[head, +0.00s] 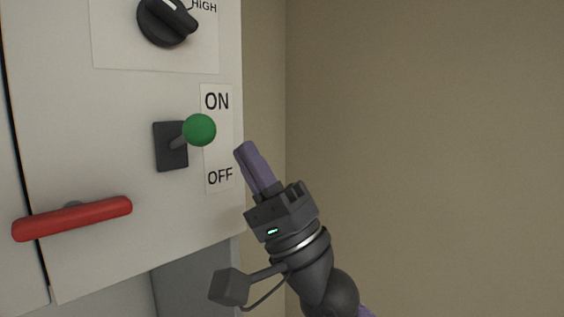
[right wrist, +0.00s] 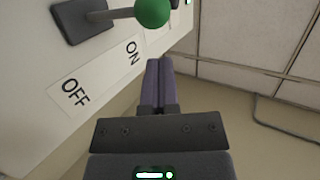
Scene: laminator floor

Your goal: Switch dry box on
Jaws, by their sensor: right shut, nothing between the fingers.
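The dry box switch is a lever with a green ball knob (head: 199,130) on a dark base plate (head: 170,147), on a pale panel. A label strip (head: 218,138) beside it reads ON above and OFF below. The knob stands out from the panel, a little higher than the plate's middle; I cannot tell its exact setting. My right gripper (head: 244,149), with purple fingers, is shut and empty, right of the knob and apart from it. In the right wrist view the knob (right wrist: 152,12) is beyond the fingertips (right wrist: 160,62). My left gripper is not in view.
A black rotary dial (head: 167,21) marked HIGH is above the lever. A red bar handle (head: 72,218) sticks out at lower left. The panel ends just right of the label, and a plain beige wall (head: 430,130) lies beyond, with free room before it.

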